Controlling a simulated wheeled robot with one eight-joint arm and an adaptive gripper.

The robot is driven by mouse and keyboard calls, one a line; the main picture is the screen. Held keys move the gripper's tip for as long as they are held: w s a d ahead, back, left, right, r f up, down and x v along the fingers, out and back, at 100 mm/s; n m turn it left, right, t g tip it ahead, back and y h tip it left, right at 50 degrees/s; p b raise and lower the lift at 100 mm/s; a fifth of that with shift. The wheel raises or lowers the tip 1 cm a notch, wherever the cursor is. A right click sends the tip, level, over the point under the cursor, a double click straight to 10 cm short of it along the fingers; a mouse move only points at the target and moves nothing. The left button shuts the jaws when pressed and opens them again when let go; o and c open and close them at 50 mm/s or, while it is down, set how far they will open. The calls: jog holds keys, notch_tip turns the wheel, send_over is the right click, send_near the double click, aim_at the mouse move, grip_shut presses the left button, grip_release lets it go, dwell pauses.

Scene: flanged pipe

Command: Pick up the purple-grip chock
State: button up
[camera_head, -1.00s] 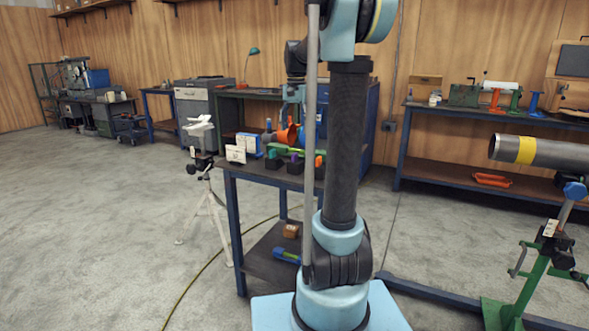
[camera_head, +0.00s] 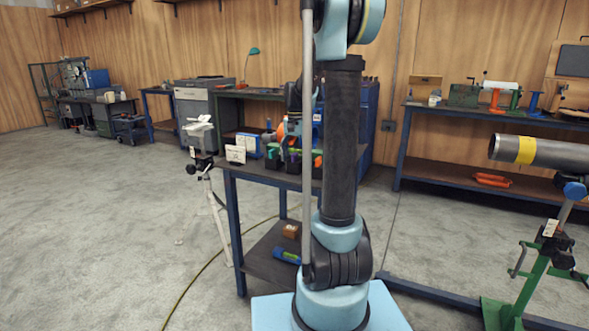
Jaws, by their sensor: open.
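The purple-grip chock (camera_head: 294,166) is a small dark block on the cart top, between a green-grip chock (camera_head: 272,163) and an orange-grip chock (camera_head: 317,163). Only its dark body shows clearly; its purple grip is mostly hidden at my gripper. My gripper (camera_head: 291,152) is open, pointing down over the middle chock. Its fingers are small and dark here, and I cannot tell whether they touch the chock or stand around its grip.
The cart top (camera_head: 262,173) also carries white cards (camera_head: 235,154) and a blue-and-white box (camera_head: 249,146) at the left. A tripod (camera_head: 205,180) stands close to the cart's left side. A large steel pipe (camera_head: 545,153) is at the right.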

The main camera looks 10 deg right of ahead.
aim_at(296, 163)
jog(key=shift+f, duration=1.6)
jog(key=c, duration=1.3)
notch_tip(296, 163, up, 10)
jog(key=shift+r, duration=0.1)
